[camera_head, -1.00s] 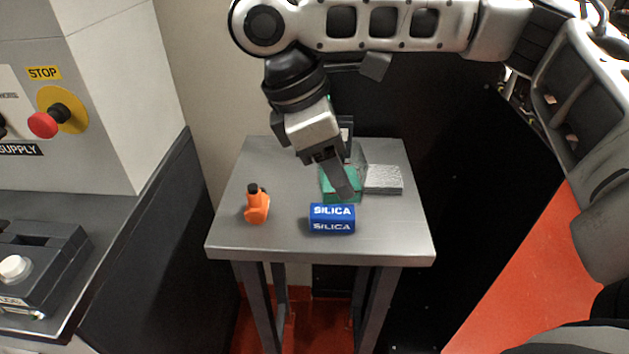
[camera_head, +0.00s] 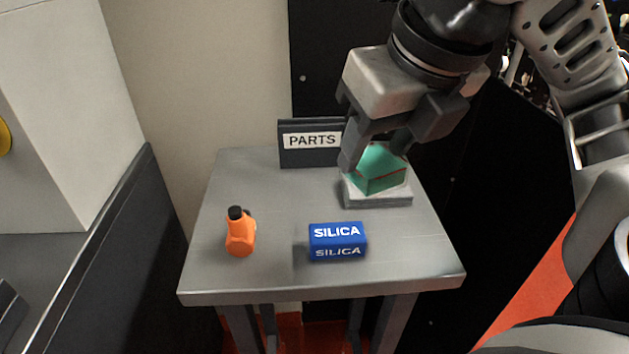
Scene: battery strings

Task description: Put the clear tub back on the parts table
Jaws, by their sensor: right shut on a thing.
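A green-tinted, see-through-looking tub (camera_head: 380,172) is between the fingers of my right gripper (camera_head: 378,150), which is shut on it. I take it to be the clear tub. It overlaps a flat silver-grey block (camera_head: 378,198) at the back right of the grey parts table (camera_head: 270,275). I cannot tell whether the tub touches that block or hangs just above it. The gripper hides part of the tub's upper side. My left gripper is not in view.
A PARTS sign (camera_head: 310,142) stands at the table's back edge. A blue SILICA box (camera_head: 338,242) is at the front middle and an orange bottle with a black cap (camera_head: 240,235) at the left. The table is bare between and around these.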

